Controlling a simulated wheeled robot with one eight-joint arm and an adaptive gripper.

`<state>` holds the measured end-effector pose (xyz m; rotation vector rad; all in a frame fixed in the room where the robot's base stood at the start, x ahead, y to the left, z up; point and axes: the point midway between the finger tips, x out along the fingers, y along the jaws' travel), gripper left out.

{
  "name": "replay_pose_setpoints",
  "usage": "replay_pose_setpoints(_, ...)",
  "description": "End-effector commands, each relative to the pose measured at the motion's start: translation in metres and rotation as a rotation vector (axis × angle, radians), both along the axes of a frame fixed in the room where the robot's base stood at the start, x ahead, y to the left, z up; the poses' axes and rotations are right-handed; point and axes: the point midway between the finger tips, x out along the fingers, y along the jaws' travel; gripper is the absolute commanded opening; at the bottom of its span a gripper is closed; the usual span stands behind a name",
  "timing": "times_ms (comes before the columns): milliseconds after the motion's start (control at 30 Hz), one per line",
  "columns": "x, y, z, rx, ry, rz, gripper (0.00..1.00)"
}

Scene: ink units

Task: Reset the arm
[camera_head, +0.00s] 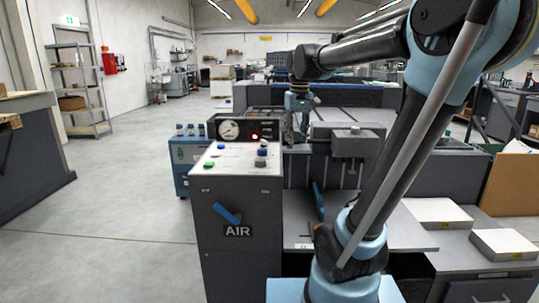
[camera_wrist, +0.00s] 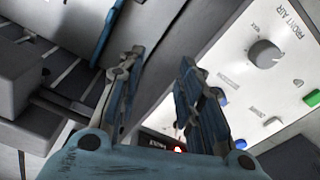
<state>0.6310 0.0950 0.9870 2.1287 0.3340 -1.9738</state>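My arm rises from the lower right of the head view and bends over toward the middle. My gripper (camera_head: 297,125) hangs there, pointing down, just behind the grey control unit (camera_head: 240,225). In the wrist view my gripper (camera_wrist: 160,62) has its two fingers apart with nothing between them. The white panel top (camera_wrist: 245,75), with its grey knob (camera_wrist: 265,53) and coloured buttons, lies beyond the fingers to the right. I cannot tell the exact gap between fingertips and panel.
The control unit carries a round gauge (camera_head: 229,130) and a blue lever (camera_head: 227,214) marked AIR. A grey machine block (camera_head: 357,142) stands close right of my gripper. White stacks (camera_head: 437,211) lie at right. Open floor (camera_head: 120,200) is at left.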

Motion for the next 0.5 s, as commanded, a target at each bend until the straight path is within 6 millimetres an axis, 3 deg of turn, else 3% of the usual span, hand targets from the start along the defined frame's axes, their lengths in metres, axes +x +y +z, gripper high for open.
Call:
replay_pose_setpoints(200,-0.056,-0.036,-0.047,0.007,-0.03,-0.077,0.33)
replay_pose_setpoints(500,-0.127,-0.072,-0.121,0.015,-0.071,-0.179,0.33)
